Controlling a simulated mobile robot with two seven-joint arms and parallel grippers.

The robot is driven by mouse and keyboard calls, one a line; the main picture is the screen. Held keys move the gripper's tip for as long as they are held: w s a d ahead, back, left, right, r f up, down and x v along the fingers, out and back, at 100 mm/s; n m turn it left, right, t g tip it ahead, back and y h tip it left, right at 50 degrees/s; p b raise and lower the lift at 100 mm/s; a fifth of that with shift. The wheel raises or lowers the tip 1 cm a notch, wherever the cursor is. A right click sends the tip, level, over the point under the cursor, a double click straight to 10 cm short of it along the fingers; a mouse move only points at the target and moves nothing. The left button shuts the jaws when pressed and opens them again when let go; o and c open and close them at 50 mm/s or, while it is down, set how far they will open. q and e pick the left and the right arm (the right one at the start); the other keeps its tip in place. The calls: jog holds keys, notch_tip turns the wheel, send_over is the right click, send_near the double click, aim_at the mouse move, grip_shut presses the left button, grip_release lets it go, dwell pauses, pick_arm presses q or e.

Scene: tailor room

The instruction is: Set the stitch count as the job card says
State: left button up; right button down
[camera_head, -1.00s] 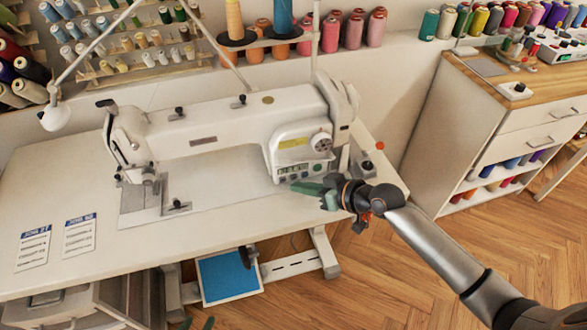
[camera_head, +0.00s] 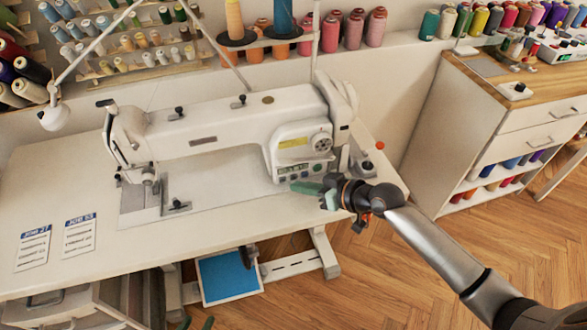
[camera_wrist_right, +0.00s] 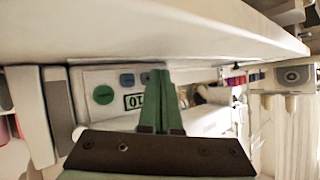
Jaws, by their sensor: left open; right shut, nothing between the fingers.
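The white sewing machine (camera_head: 220,125) stands on the table. Its control panel (camera_head: 306,168), with a small display and buttons, is at the right end. In the right wrist view the panel shows a green button (camera_wrist_right: 103,95), a blue button (camera_wrist_right: 127,79) and a display (camera_wrist_right: 134,101) with inverted digits, partly hidden by my fingers. My right gripper (camera_head: 293,186) is shut and empty, its green fingertips at the panel's lower edge; I cannot tell whether they touch. Two job cards (camera_head: 34,247) (camera_head: 79,236) lie at the table's left; their small print is unreadable. My left gripper (camera_head: 197,323) is open, barely in view at the bottom.
The white table (camera_head: 130,240) has free room in front of the machine. A small stand with a red knob (camera_head: 379,146) is right of the machine. Thread spools (camera_head: 353,30) line the wall behind. A drawer cabinet (camera_head: 500,120) stands at the right.

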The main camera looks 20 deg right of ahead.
aim_at(310, 218)
jog(key=shift+w, duration=0.4)
jog(key=shift+w, duration=0.2)
dwell(0.3)
jog(key=shift+s, duration=0.1)
jog(key=shift+s+p, duration=0.3)
jog(key=shift+s, duration=0.25)
jog(key=shift+s+r+p, duration=0.1)
jog(key=shift+s+p, duration=1)
jog(key=shift+s, duration=0.7)
jog(key=shift+s+d+p, duration=0.1)
jog(key=shift+s+p, duration=0.45)
jog(key=shift+s, duration=0.65)
dwell(0.4)
